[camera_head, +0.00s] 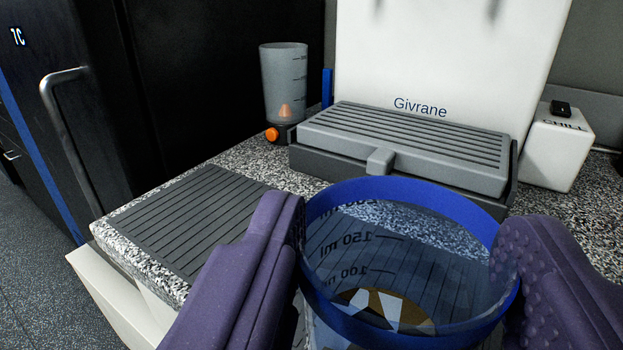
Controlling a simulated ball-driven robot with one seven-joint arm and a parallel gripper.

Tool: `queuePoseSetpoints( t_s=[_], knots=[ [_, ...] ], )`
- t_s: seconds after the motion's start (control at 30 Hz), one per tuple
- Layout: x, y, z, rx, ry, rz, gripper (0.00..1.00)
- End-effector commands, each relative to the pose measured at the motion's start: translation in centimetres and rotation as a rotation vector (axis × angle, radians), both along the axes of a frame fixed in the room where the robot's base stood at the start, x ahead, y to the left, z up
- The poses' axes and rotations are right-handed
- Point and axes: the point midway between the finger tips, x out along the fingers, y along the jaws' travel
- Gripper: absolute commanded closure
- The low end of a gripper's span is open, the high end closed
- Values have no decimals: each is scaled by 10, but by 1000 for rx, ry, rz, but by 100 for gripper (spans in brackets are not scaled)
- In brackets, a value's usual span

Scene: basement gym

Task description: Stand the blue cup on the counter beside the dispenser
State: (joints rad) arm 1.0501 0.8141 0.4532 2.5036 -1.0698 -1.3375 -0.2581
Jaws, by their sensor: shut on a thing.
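The blue cup (405,205) is see-through with a solid blue rim and volume marks at 100 and 150 ml. It is in the lower middle of the view, between the purple fingers of my gripper (402,240), which is shut on it. The cup's base is out of view, so I cannot tell whether it touches the counter. The speckled counter (255,152) runs behind and to the left of it. The white dispenser (450,60), marked Givrane, stands behind the cup, with a grey ribbed drip tray (400,145) at its front.
A dark ribbed mat (190,220) lies on the counter at left, bare where visible. A clear measuring container (284,85) with an orange knob stands behind it. A white box marked CHILL (555,150) is at right. A dark cabinet with a metal handle (65,130) borders the counter's left side.

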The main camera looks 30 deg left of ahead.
Motion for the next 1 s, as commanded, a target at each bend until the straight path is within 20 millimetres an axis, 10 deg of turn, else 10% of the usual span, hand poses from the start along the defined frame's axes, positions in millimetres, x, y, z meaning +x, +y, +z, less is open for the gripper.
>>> queuePoseSetpoints(
  t_s=[0.3, 1.0],
  knots=[
    [70, 43, -9, 0, -1, 2, 87],
    [90, 54, -45, 0, 0, 0, 87]
  ],
)
